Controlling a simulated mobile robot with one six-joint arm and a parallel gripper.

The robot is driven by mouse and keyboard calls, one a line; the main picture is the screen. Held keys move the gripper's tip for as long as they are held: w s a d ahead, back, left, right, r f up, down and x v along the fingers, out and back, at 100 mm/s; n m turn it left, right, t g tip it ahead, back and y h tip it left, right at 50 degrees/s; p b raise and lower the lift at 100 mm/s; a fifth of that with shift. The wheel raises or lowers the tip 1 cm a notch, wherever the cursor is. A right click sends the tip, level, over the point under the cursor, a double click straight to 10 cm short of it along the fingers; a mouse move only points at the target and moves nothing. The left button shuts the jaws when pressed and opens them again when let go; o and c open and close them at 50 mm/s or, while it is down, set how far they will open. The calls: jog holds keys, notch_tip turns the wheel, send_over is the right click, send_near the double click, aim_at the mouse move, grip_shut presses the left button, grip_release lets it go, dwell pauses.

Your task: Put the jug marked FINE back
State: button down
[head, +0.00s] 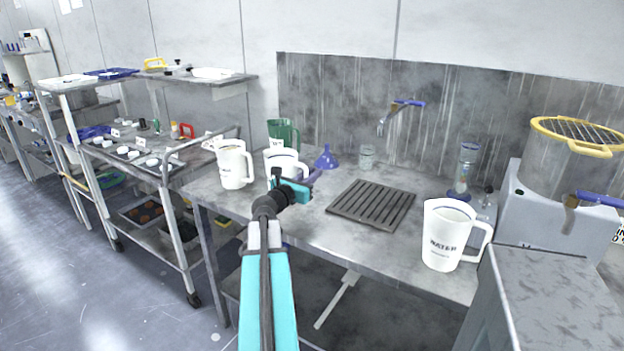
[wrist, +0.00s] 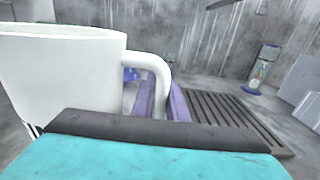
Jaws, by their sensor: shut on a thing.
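A white jug (head: 281,156) stands upright at the left part of the steel bench, partly hidden behind my gripper (head: 311,179). In the wrist view the same jug (wrist: 60,75) fills the left side, and my purple fingers are shut on its handle (wrist: 158,72). Only an edge of its dark marking shows, so I cannot read it. I cannot tell whether its base touches the bench. Another white jug (head: 233,170) stands just left of it, with lettering too small to read. A white jug marked WATER (head: 441,249) stands at the bench's front right.
A green jug (head: 284,132) and a blue funnel (head: 327,159) stand behind the held jug. A slotted drain grate (head: 372,205) lies mid-bench below a tap (head: 395,113). A machine with a yellow-rimmed drum (head: 566,168) is at right. A loaded trolley (head: 172,215) stands left.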

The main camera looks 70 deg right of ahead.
jog(key=shift+f, duration=0.75)
jog(key=c, duration=1.7)
grip_release()
jog(key=shift+c, duration=0.2)
jog(key=v, duration=1.2)
jog(key=shift+b, duration=0.4)
